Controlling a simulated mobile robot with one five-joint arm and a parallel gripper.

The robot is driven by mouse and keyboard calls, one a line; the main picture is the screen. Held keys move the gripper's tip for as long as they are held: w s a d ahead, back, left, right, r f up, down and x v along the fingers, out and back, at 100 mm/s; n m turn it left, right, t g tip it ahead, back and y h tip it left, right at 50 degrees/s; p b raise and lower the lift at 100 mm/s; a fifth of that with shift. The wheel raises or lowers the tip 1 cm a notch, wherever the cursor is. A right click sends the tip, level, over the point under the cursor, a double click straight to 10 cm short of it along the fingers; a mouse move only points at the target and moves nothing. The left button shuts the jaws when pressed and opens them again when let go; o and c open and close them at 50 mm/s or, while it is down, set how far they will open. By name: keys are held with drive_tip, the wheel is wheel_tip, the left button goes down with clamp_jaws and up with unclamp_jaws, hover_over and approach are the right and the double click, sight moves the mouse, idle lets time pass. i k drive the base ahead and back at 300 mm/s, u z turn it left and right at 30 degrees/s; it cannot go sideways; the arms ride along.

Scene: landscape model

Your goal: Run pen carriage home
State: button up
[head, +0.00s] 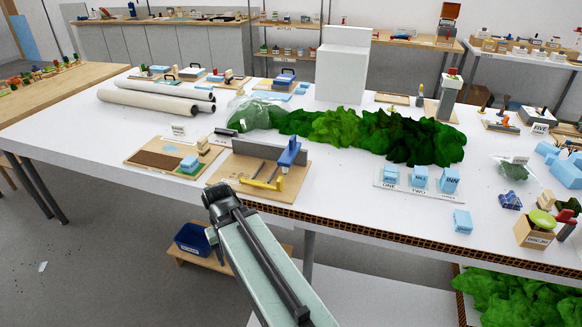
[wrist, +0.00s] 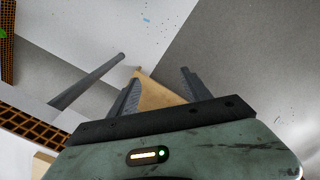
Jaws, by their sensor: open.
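A small plotter-like rig on a wooden board (head: 290,184) sits near the front edge of the white table, with yellow rails (head: 262,182) and a grey back panel. A blue upright block (head: 290,152), which looks like the pen carriage, stands at the right end of the rig. My arm reaches up in front of the table in the head view, and its gripper end cannot be made out there. In the wrist view my gripper (wrist: 159,78) is open and empty, pointing down toward the floor. The rig and carriage do not show in the wrist view.
A low wooden stool (head: 230,265) holds a blue bin (head: 192,238); a wooden edge (wrist: 158,95) shows beyond my jaws. The table's lattice edge (wrist: 30,130) and a leg (wrist: 88,82) are at left. Green foliage (head: 400,135) and labelled blue blocks (head: 420,178) lie right of the rig.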

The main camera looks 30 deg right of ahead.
sight(289, 156)
drive_tip(key=u, duration=0.05)
drive_tip(key=k, duration=1.25)
drive_tip(key=z, duration=0.4)
drive_tip(key=i, duration=1.5)
drive_tip(key=u, duration=0.4)
drive_tip(key=i, duration=0.8)
drive_tip(key=u, duration=0.55)
drive_tip(key=k, duration=0.75)
drive_tip(key=u, duration=0.2)
drive_tip(key=i, duration=0.75)
drive_tip(key=z, duration=0.1)
